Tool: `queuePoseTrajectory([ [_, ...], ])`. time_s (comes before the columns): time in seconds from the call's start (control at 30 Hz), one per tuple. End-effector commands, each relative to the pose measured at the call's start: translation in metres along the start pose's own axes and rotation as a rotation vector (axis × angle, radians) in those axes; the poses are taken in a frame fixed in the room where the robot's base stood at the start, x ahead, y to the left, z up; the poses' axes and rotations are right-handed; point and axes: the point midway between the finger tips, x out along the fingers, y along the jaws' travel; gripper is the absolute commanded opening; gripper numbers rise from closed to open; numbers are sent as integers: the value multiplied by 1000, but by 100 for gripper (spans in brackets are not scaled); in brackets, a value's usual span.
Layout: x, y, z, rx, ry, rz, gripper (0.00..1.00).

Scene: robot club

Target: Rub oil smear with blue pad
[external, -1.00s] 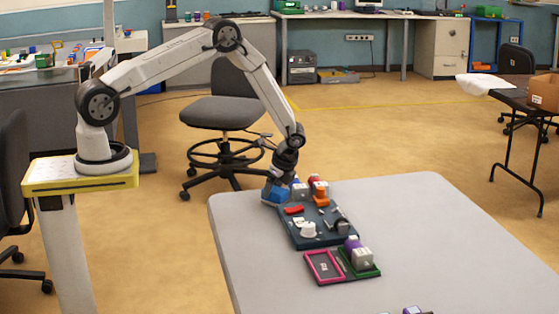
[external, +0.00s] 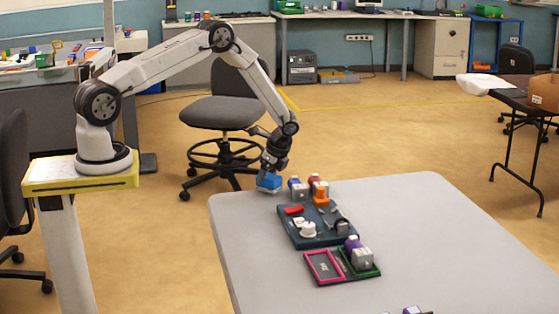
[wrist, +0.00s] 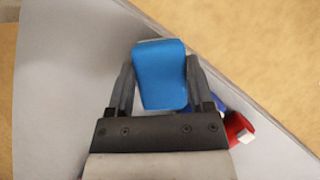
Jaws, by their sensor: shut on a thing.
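My gripper (external: 273,169) is shut on the blue pad (external: 268,181), just above the table's far left edge. In the wrist view, the pad (wrist: 160,75) sits between the two dark fingers of the gripper (wrist: 159,78). I cannot make out the oil smear in either view. A dark teal tray (external: 296,240) lies on the table, to the right of and nearer the camera than the pad. It holds a red piece (external: 294,210), a white round piece (external: 308,230) and some grey pieces.
Blue-, red- and orange-topped items (external: 320,190) stand close right of the pad. A pink-rimmed panel (external: 311,268) and a green-rimmed tray (external: 375,271) with a grey block and purple item lie in front. The grey table (external: 440,240) is wide open to the right.

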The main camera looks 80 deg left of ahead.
Motion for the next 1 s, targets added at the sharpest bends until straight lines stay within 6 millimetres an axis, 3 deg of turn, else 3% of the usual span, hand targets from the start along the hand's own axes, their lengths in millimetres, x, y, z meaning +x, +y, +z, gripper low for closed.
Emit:
queuePoseTrajectory([
  [0.03, -14, -2, 5, -2, 1, -7, 12],
  [0.6, -59, -1, 24, -2, 1, -5, 12],
  [1.0, -66, 0, 27, -2, 1, -4, 12],
])
